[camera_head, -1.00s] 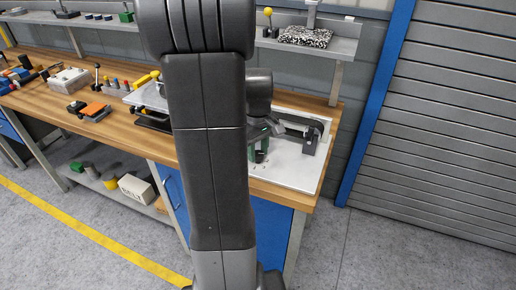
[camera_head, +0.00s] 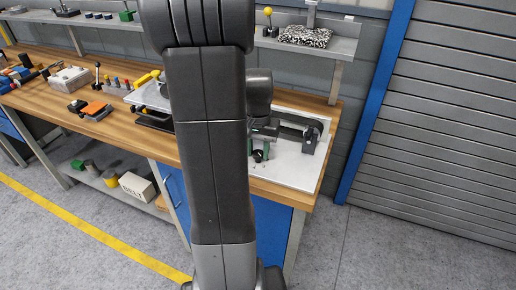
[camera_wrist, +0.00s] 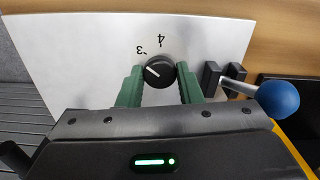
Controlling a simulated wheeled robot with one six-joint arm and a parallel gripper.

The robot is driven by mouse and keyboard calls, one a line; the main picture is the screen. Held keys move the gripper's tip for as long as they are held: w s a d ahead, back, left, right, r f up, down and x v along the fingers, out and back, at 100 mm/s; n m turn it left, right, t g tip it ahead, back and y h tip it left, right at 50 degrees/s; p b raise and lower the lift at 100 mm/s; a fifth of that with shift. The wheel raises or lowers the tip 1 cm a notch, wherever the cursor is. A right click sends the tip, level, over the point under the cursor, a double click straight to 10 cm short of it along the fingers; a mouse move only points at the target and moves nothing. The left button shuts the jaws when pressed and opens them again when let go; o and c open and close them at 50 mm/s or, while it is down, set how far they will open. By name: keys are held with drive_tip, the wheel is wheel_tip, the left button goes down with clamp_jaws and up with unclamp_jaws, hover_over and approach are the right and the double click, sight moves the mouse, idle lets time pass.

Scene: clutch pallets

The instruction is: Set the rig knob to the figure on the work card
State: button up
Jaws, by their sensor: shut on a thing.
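The rig knob (camera_wrist: 159,72) is black and round with a white pointer line, seen in the wrist view on a pale panel (camera_wrist: 90,60). The line slants toward the upper left. Upside-down figures 3 and 4 are printed above the knob in that view; other figures are hidden or out of view. My gripper (camera_wrist: 160,84) has its green fingers on both sides of the knob, shut on it. In the head view the knob (camera_head: 258,155) is small and dark below my gripper, and my arm hides part of the rig. I cannot make out a work card.
A blue ball-ended lever (camera_wrist: 277,98) stands right of the knob in the wrist view, near a dark block. In the head view the wooden bench (camera_head: 130,128) holds tools and trays to the left. A grey shutter (camera_head: 440,120) is at the right.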

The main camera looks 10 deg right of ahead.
sight(258, 153)
drive_tip(key=m, duration=0.5)
drive_tip(key=shift+m, duration=2.5)
drive_tip(key=o, duration=1)
drive_tip(key=shift+r, duration=0.1)
wheel_tip(258, 153, up, 14)
drive_tip(key=shift+f+p, duration=0.15)
drive_tip(key=shift+p, duration=0.2)
drive_tip(key=shift+f, duration=0.1)
